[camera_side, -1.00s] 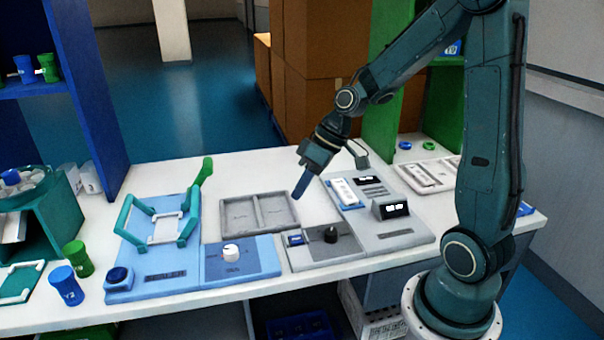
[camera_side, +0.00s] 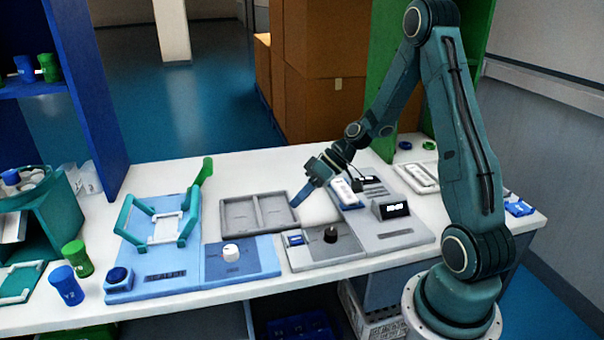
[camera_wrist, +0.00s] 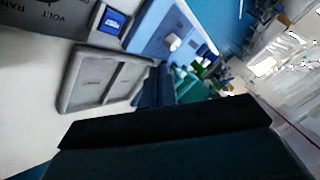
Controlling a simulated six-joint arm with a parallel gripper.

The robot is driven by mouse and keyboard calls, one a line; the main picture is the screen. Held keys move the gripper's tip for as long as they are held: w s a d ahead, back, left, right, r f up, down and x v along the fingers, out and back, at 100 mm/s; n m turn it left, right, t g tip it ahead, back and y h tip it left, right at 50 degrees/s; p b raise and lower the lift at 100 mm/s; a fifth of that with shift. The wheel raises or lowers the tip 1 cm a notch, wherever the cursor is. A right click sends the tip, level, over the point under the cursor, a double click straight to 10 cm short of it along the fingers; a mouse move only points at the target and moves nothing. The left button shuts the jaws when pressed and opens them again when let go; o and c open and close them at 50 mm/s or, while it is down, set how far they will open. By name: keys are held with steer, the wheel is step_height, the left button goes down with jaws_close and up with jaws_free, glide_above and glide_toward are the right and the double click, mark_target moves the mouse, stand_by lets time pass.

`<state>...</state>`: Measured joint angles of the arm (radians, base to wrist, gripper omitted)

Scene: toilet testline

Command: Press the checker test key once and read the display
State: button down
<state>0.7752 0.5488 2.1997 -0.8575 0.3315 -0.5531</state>
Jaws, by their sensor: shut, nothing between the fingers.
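The grey checker (camera_side: 405,236) lies at the right of the bench, with a small dark display (camera_side: 391,209) on it. Its white characters are lit but too small to read. Beside it is a grey panel (camera_side: 325,252) with a black knob (camera_side: 331,234) and a blue key (camera_side: 295,239). In the wrist view the blue key (camera_wrist: 112,23) shows near lettering "VOLT RAN". I cannot tell for certain whether this is the test key. My gripper (camera_side: 296,203) is shut and empty, pointing down beside the right end of the grey tray, apart from the key.
A grey two-part tray (camera_side: 258,212) lies left of my gripper; it also shows in the wrist view (camera_wrist: 104,80). A blue panel with a white knob (camera_side: 231,252) and a teal frame fixture (camera_side: 163,220) stand further left. White bench is bare behind the tray.

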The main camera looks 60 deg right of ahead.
mark_target(300, 238)
steer(key=shift+f, duration=0.1)
stand_by(0.3)
steer(key=shift+f, duration=4.35)
steer(key=shift+f, duration=0.75)
steer(key=shift+r, duration=0.75)
steer(key=shift+r, duration=0.1)
steer(key=shift+r, duration=2.45)
